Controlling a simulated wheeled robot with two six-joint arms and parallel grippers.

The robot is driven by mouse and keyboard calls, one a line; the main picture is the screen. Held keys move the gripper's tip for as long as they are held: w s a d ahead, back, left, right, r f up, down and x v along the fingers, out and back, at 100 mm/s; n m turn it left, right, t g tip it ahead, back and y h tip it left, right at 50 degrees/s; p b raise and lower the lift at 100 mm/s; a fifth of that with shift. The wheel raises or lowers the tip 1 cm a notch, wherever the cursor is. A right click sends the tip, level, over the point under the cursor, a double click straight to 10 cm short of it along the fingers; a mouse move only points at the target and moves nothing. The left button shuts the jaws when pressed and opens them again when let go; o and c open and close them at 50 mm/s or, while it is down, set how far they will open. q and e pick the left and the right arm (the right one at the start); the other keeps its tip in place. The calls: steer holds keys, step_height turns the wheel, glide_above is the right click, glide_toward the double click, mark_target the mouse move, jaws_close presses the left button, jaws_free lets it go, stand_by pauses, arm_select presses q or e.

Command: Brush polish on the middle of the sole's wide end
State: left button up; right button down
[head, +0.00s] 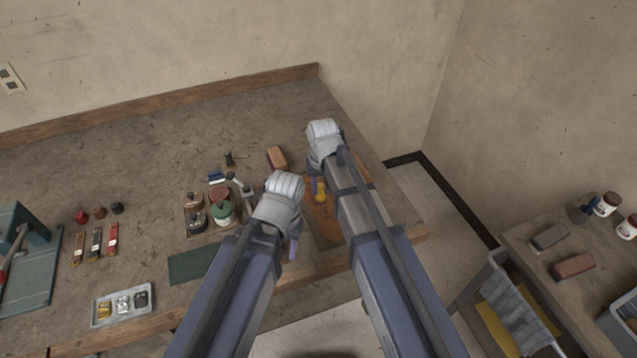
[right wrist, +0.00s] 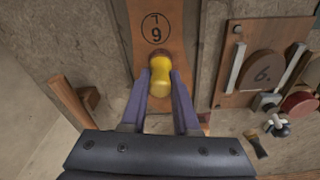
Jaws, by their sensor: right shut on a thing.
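My right gripper (right wrist: 160,92) is shut on a yellow-handled brush (right wrist: 160,68), gripped between its two purple fingers. The yellow handle also shows in the head view (head: 320,191). The brown leather sole (right wrist: 183,20) lies beneath it, with a circled mark printed just beyond the handle. The sole shows in part in the head view (head: 322,212), beside my right arm. The brush's bristles are hidden under the handle, so contact with the sole cannot be told. My left gripper (head: 292,248) hangs at the table's front; its wrist hides its opening.
A board (right wrist: 240,93) with a rounded brown piece between grey bars lies right of the sole in the wrist view. A wooden block (head: 277,157) sits behind. Pots (head: 222,212), a green mat (head: 190,264) and a metal tray (head: 104,318) stand left. The back table is clear.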

steer(key=shift+s+d+r, duration=0.1)
steer(key=shift+s+d, duration=0.15)
steer(key=shift+s, duration=0.55)
steer(key=shift+a, duration=0.2)
arm_select(q)
steer(key=shift+r, duration=0.1)
arm_select(e)
steer(key=shift+w+a, duration=0.25)
steer(key=shift+w, duration=0.6)
steer(key=shift+w+a, duration=0.25)
steer(key=shift+w, duration=0.55)
steer(key=shift+w+a, duration=0.25)
steer(key=shift+w, duration=0.55)
steer(key=shift+w+a, duration=0.25)
steer(key=shift+w, duration=0.5)
steer(key=shift+w, duration=0.1)
